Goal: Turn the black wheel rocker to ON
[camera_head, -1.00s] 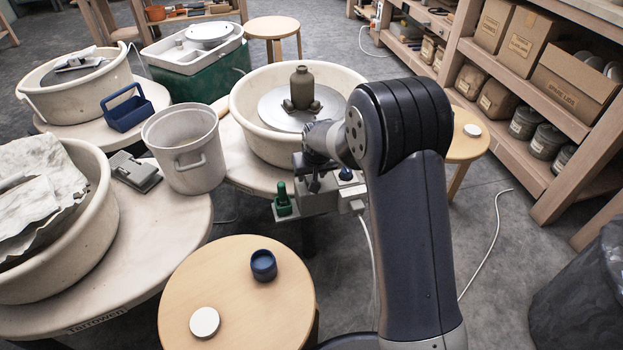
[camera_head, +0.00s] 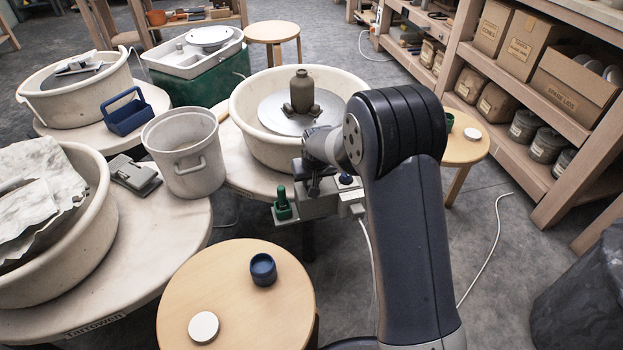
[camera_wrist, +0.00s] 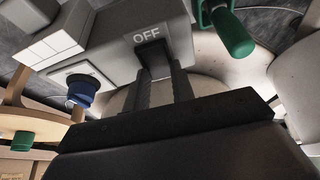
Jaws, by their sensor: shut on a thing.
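The grey control box (camera_head: 320,205) sits at the front of the middle wheel, whose basin (camera_head: 247,105) holds a clay pot (camera_head: 302,93). In the wrist view the box's face (camera_wrist: 110,45) carries the label OFF (camera_wrist: 146,36). The black rocker (camera_wrist: 150,48) is just below that label, mostly covered by my fingers. My gripper (camera_wrist: 156,70) is shut on the rocker, with both dark fingertips close together at it. In the head view my gripper (camera_head: 313,182) is over the box, its tips hard to make out.
A green handle (camera_wrist: 232,32) stands close to my fingers, and a blue knob (camera_wrist: 82,92) is on the other side. A round stool (camera_head: 240,300) with a blue cup (camera_head: 263,269) and white disc (camera_head: 203,327) is in front. A grey bucket (camera_head: 185,150) stands left.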

